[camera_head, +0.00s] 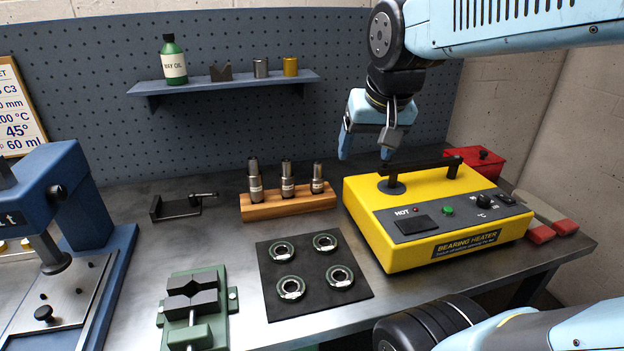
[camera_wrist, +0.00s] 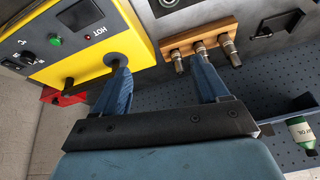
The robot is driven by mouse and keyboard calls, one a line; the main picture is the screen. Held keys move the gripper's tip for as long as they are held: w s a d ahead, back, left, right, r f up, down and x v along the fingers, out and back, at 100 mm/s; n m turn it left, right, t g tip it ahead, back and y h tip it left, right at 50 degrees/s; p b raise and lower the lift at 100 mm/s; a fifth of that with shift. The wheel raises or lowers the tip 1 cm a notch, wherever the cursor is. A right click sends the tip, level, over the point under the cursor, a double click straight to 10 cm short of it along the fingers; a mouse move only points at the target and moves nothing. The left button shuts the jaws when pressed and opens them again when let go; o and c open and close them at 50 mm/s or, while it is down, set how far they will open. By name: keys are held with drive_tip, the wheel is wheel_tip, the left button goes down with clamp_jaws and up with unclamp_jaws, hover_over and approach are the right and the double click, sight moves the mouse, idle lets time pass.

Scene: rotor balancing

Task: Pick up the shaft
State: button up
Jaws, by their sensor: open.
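Three stepped steel shafts stand upright in a wooden block (camera_head: 290,204) at the middle of the bench: a left shaft (camera_head: 255,182), a middle shaft (camera_head: 287,180) and a right shaft (camera_head: 317,180). The pictures do not show which one is meant. My gripper (camera_head: 365,155) is open and empty, above and to the right of the block, near the back of the yellow heater. The wrist view shows the gripper's two spread blue fingers (camera_wrist: 160,65), with the shafts (camera_wrist: 200,48) and the block (camera_wrist: 193,38) beyond them.
The yellow bearing heater (camera_head: 440,215), with a dark bar on top, stands right of the block. A dark mat (camera_head: 313,302) with several bearings lies in front, beside a green vise (camera_head: 197,310). A blue press (camera_head: 75,215) stands left. A wall shelf (camera_head: 225,82) is behind.

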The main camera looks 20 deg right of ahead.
drive_tip(key=w+a+f+m+g+h, duration=0.1)
drive_tip(key=w+f+m, duration=0.15)
drive_tip(key=w, duration=0.45)
drive_tip(key=w+f+m+g, duration=0.1)
drive_tip(key=w+m, duration=0.2)
drive_tip(key=w, duration=0.5)
drive_tip(key=m+g+h, duration=0.1)
drive_tip(key=m+h, duration=0.1)
drive_tip(key=m, duration=0.2)
approach(317, 178)
drive_tip(key=x, duration=0.6)
drive_tip(key=shift+w+d, duration=0.1)
drive_tip(key=shift+w, duration=0.3)
drive_tip(key=shift+w+x, duration=0.1)
drive_tip(key=shift+x, duration=1.2)
drive_tip(key=shift+w+x, duration=0.15)
drive_tip(key=shift+x, duration=1.15)
drive_tip(key=c, duration=1.3)
drive_tip(key=shift+r, duration=0.1)
